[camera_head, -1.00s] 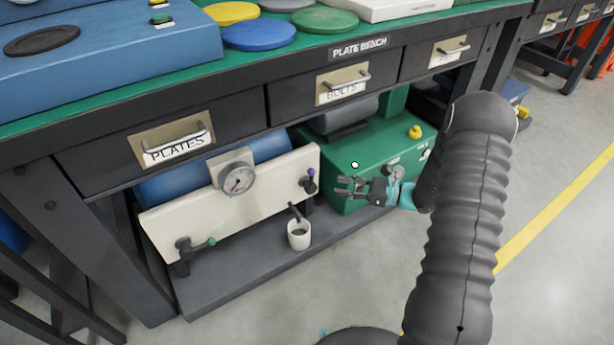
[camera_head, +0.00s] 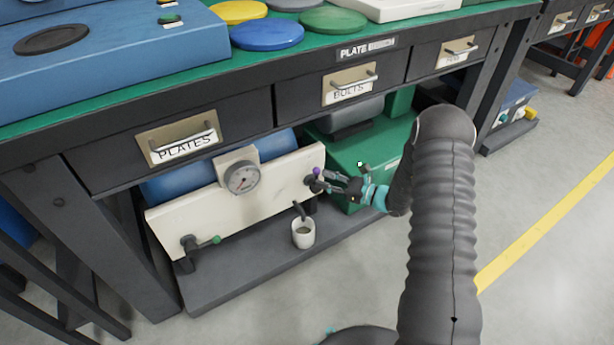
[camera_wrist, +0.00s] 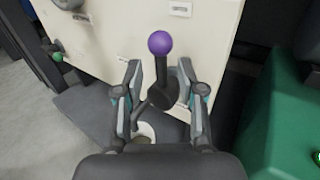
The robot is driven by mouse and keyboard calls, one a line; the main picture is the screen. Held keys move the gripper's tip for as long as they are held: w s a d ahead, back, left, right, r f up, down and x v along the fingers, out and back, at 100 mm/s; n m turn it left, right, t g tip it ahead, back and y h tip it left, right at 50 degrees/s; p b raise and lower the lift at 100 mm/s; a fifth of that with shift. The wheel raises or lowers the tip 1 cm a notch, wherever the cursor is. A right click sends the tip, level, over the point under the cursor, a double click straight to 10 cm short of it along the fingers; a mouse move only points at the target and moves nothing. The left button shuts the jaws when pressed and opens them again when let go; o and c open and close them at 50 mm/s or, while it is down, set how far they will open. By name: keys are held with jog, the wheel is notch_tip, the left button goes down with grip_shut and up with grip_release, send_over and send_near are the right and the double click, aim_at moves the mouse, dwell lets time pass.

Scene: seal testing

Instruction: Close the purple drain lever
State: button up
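The purple drain lever (camera_wrist: 160,44) has a purple ball on a dark stem and stands upright on the cream panel (camera_wrist: 100,35). In the head view its purple ball (camera_head: 317,171) shows at the right end of the panel. My gripper (camera_wrist: 157,72) is open, with one finger on each side of the lever's stem in the wrist view. I cannot tell whether either finger touches it. In the head view my gripper (camera_head: 324,180) reaches the lever from the right and partly covers it.
A green-tipped lever (camera_head: 215,240) and a gauge (camera_head: 242,178) are on the same panel. A white cup (camera_head: 303,233) stands on the lower shelf under a dark spout. A green machine (camera_head: 350,155) stands close on the right. The bench drawers (camera_head: 348,88) overhang from above.

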aim_at(316, 177)
jog(key=shift+x, duration=1.75)
grip_shut()
